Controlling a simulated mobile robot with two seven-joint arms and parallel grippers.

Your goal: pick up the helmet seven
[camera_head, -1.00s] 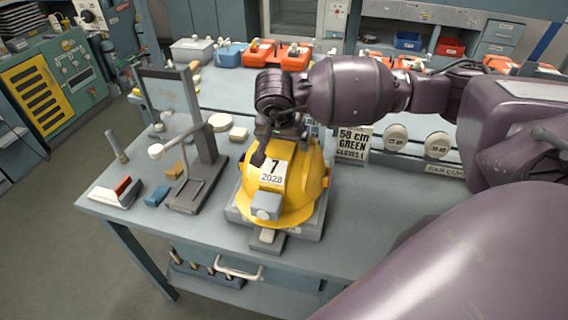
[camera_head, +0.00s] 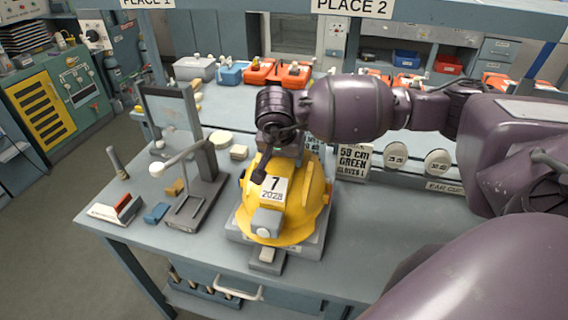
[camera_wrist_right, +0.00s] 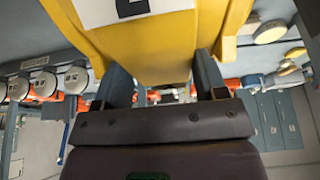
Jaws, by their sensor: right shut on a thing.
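The yellow helmet (camera_head: 287,205) carries a white label with "7" and "2028" and a grey lamp box on its front. In the head view it is over a grey stand (camera_head: 268,258) on the workbench; I cannot tell whether it still touches the stand. My right gripper (camera_head: 272,165) comes down on the helmet's top from behind. In the right wrist view the yellow helmet shell (camera_wrist_right: 150,45) fills the upper middle, between the two fingers of my right gripper (camera_wrist_right: 165,82), which is shut on it. My left gripper is not in view.
The bench's right front (camera_head: 365,235) is clear.

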